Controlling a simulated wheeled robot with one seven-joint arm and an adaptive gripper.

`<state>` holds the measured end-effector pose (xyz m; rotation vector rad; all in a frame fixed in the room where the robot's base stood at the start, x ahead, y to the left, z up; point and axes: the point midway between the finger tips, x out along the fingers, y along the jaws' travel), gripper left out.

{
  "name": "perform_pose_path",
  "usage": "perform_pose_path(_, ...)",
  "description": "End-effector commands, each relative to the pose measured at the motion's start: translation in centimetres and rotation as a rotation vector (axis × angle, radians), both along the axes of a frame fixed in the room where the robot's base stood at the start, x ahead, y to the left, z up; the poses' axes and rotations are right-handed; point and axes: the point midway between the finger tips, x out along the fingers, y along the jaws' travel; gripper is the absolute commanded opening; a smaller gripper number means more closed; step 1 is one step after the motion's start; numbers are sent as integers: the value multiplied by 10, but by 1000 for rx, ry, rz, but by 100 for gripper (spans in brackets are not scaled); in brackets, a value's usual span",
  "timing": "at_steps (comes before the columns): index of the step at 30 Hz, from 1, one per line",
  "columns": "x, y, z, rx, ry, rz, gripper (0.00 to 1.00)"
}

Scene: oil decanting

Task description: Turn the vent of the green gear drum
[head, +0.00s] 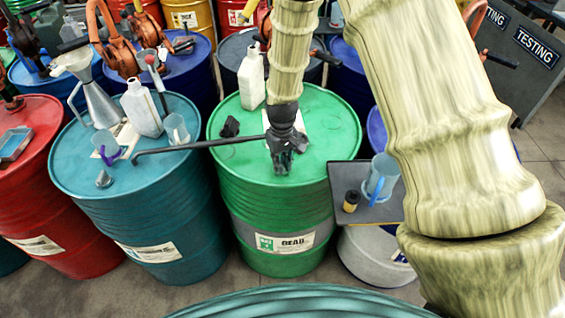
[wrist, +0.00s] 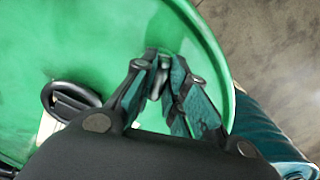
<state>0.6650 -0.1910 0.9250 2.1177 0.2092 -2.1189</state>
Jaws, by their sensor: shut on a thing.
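The green gear drum (head: 338,122) stands upright in the middle of the head view, with a white "GEAR" label on its side. Its green top also fills the left of the wrist view (wrist: 90,50). My gripper (head: 282,168) is over the front part of the drum's top. In the wrist view my gripper (wrist: 160,85) has its fingers close together around a small part. That part is mostly hidden, and I cannot clearly make out the vent's shape or angle.
A dark bar (head: 200,146) reaches left from near my gripper over the teal drum (head: 65,165). A white bottle (head: 251,80) and a black object (head: 230,127) are on the green drum. A grey tray (head: 385,212) at right holds a blue-handled jug (head: 381,180) and a small dark bottle (head: 351,201).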

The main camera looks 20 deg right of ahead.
Motion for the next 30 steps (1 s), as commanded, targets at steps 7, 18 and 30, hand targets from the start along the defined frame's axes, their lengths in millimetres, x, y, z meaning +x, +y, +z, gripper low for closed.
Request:
perform_pose_path(7, 1, 0, 1, -2, -3, -225, 0)
perform_pose_path(18, 2, 2, 1, 0, -5, -470, 0)
perform_pose_path(30, 3, 2, 1, 0, -5, -561, 0)
